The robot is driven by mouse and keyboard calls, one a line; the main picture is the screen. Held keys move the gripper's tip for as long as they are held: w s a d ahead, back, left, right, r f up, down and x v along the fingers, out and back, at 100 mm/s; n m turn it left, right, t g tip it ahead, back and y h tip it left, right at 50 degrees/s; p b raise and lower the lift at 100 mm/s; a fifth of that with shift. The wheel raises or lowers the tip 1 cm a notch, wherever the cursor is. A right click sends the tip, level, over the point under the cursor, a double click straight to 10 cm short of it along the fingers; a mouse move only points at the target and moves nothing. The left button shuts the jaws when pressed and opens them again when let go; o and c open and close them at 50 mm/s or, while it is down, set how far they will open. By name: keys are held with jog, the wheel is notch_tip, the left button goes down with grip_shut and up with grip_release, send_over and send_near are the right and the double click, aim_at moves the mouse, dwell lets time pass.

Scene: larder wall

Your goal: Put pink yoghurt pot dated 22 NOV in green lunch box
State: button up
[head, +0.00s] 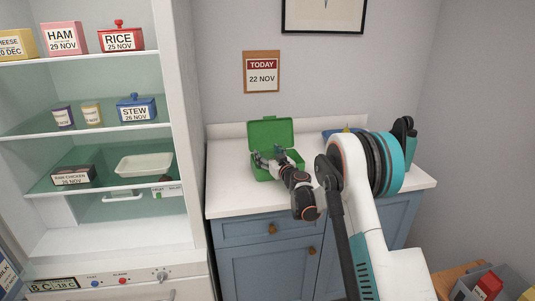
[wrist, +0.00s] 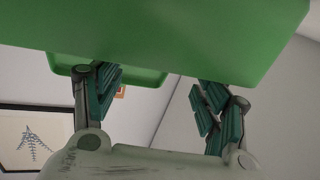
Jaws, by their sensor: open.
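The green lunch box (head: 265,174) stands on the white counter with its lid (head: 271,132) raised at the back. My gripper (head: 268,156) is at the box's opening, in front of the lid. In the wrist view my gripper (wrist: 157,88) has its two fingers spread wide, with nothing visible between them. A large green surface of the lunch box (wrist: 180,35) fills the top of that view, close to the fingers. I see no pink yoghurt pot in either view. The inside of the box is mostly hidden by its wall and my gripper.
The open larder at the left holds a purple pot (head: 63,117), a beige pot (head: 92,114), a blue STEW box (head: 136,109) and a white tray (head: 144,166). A sign (head: 261,72) reads TODAY 22 NOV. A teal bottle (head: 410,146) stands at the counter's right.

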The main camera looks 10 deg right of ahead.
jog(key=p+v, duration=0.2)
jog(key=v, duration=0.9)
jog(key=s+d+r+m+h, duration=0.3)
jog(key=s+r+h, duration=0.15)
jog(key=r, duration=0.55)
jog(key=s+d+r+m+h, duration=0.25)
jog(key=s+r, duration=0.25)
jog(key=r, duration=0.4)
jog(key=s+d+r+g+h, duration=0.2)
jog(key=s+g, duration=0.1)
jog(key=s, duration=0.8)
jog(key=s+a+f+g+y, duration=0.1)
jog(key=s+a+f+g, duration=0.1)
jog(key=s, duration=0.7)
jog(key=s+a+f+n+g+y, duration=0.1)
jog(key=s+a+f+g+y, duration=0.1)
jog(key=s, duration=0.8)
jog(key=s+a+f+g+y, duration=0.1)
jog(key=s+a+f+g, duration=0.2)
jog(key=s, duration=0.7)
notch_tip(320, 180, down, 5)
jog(key=a, duration=0.2)
jog(key=shift+a+r+n, duration=0.2)
jog(key=shift+a+n, duration=0.15)
jog(key=shift+s, duration=0.15)
